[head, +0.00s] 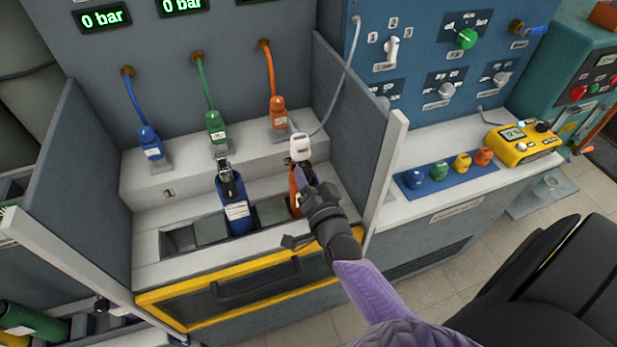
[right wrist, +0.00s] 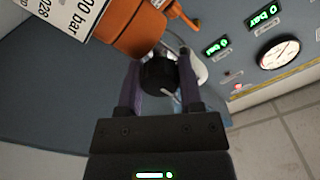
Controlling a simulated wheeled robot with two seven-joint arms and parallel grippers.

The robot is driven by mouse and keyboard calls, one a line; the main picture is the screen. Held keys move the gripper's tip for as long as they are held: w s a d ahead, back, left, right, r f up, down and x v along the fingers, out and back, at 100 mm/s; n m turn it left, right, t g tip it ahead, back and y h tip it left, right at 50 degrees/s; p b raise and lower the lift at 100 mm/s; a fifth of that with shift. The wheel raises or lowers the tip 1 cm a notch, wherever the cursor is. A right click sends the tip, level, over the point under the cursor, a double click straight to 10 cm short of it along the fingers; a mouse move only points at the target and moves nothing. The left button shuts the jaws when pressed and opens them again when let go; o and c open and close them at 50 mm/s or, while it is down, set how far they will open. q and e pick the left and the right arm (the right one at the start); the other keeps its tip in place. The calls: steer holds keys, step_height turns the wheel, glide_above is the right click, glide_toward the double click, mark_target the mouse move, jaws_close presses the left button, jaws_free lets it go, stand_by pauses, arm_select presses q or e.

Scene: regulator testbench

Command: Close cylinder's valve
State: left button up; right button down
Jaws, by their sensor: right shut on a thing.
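An orange cylinder (head: 295,195) stands in the right part of the bench rack, mostly hidden behind my right gripper (head: 306,182). In the right wrist view the orange cylinder (right wrist: 135,28) shows at the top with a white label. There my right gripper (right wrist: 160,78) has its two purple fingers on either side of a round black valve knob (right wrist: 158,74), shut on it. A white connector (head: 300,147) with a grey hose sits at the orange cylinder's top. My left gripper is not seen.
A blue cylinder (head: 236,210) stands in the rack to the left. Blue (head: 150,140), green (head: 215,125) and orange (head: 277,108) hose connectors stand on the step behind. Side panels (head: 378,165) flank the bay, and a yellow-framed drawer (head: 240,283) is in front.

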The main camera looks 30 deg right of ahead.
steer(key=shift+c, duration=1.2)
jaws_free()
steer(key=shift+s, duration=0.1)
steer(key=p+v, duration=0.1)
steer(key=v, duration=0.8)
steer(key=shift+s, duration=0.35)
steer(key=shift+a, duration=0.1)
